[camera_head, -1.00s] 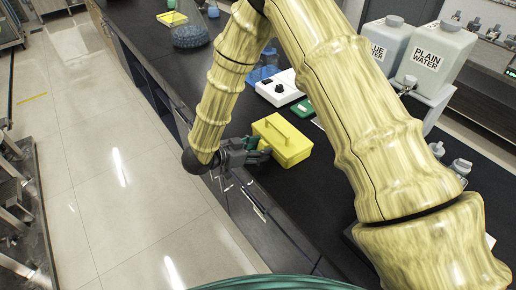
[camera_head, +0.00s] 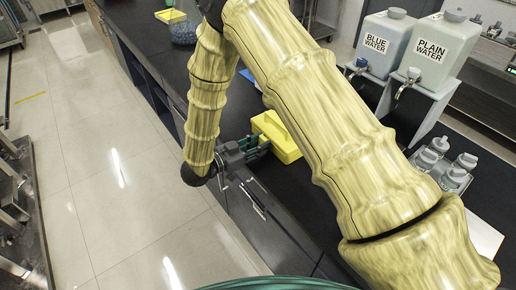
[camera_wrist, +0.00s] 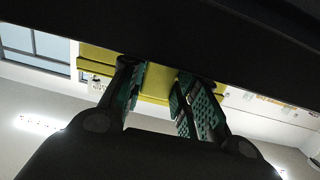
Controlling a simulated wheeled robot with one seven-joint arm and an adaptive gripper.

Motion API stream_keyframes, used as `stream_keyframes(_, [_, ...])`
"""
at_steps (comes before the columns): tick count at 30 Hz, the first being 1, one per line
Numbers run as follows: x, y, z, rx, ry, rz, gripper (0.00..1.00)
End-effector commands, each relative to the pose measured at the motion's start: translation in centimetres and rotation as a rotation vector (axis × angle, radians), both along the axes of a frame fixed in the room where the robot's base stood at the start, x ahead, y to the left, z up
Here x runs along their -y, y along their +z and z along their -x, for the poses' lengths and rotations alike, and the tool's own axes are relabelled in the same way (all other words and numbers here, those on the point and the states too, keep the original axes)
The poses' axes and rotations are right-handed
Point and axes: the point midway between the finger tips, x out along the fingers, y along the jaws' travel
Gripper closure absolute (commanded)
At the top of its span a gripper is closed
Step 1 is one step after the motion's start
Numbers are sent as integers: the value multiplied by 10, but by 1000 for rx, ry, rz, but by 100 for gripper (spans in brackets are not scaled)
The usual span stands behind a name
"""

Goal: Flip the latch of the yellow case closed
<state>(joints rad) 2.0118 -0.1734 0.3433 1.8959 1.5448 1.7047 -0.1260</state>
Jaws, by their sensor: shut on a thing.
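The yellow case (camera_head: 279,138) sits at the front edge of the dark counter in the head view, its right part hidden behind my arm. My gripper (camera_head: 260,147) reaches its near-left side from over the aisle, with green-padded fingers against the case. In the wrist view the yellow case (camera_wrist: 97,59) spans behind the fingertips, and my gripper (camera_wrist: 160,82) has its fingers apart with yellow between them. The fingers are closed on part of the case's front. The latch is not clearly visible, so I cannot tell its position.
The dark counter (camera_head: 262,92) runs along the aisle, with drawers below. Blue water (camera_head: 388,43) and plain water (camera_head: 437,48) containers stand on a white stand at the back right. Several small bottles (camera_head: 440,160) stand to the right.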

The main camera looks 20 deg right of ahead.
Motion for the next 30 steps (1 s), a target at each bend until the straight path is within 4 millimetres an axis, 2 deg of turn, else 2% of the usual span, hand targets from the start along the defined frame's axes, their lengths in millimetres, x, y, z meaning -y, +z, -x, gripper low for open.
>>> stream_keyframes(1, [0,-5,0,8,1,26,94])
stream_keyframes(6, [1,-3,0,27,0,79,94])
stream_keyframes(16, [1,-2,0,29,0,85,94])
stream_keyframes(17, [1,-2,0,29,0,85,66])
stream_keyframes(20, [1,-2,0,29,0,85,48])
stream_keyframes(30, [0,-2,0,27,0,85,48])
